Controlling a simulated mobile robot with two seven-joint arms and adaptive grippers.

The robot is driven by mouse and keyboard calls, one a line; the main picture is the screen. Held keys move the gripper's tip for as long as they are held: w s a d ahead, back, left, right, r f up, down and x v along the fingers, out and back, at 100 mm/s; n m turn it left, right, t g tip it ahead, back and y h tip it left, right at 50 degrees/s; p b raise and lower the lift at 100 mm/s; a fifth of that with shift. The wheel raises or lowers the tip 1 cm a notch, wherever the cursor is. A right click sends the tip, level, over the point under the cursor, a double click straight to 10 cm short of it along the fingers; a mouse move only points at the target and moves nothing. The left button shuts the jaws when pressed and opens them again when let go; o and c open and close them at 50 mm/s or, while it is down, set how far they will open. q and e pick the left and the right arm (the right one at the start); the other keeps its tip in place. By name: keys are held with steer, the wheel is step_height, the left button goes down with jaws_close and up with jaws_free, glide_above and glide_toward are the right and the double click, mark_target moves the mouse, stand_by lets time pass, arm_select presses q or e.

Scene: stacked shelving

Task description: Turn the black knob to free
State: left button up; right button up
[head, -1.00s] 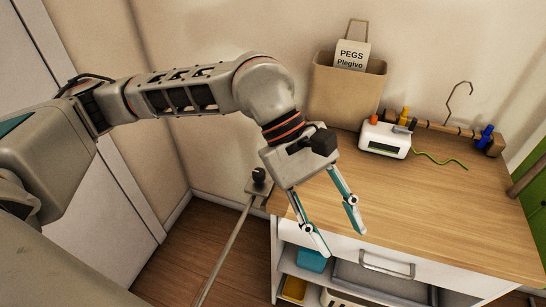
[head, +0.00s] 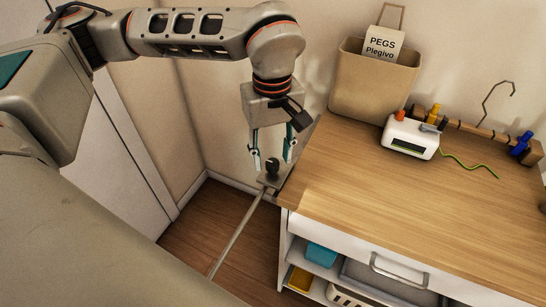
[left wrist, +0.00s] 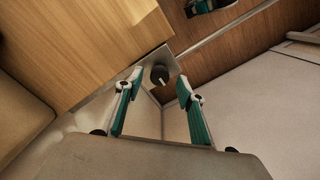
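The black knob (head: 273,166) sits on a small grey metal plate (head: 268,181) at the left end of the wooden counter, with a long grey rod running down from it. My left gripper (head: 272,165) points down over the knob with its two teal-edged fingers apart. In the left wrist view, the knob (left wrist: 160,75) lies between and just beyond the open fingertips (left wrist: 157,82), with a pale mark on its face. I see no finger touching it.
The wooden counter (head: 400,205) stands to the right, with a drawer and shelf bins below. On it are a pegs bag (head: 372,85), a white device (head: 410,137) and a peg rail. The wall is close behind the knob.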

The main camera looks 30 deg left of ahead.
arm_select(q)
steer(key=shift+f, duration=0.6)
arm_select(e)
steer(key=shift+w+d+r, duration=0.1)
steer(key=shift+w+r, duration=0.05)
steer(key=shift+w, duration=0.1)
arm_select(q)
jaws_close()
arm_select(e)
steer(key=shift+w, duration=0.1)
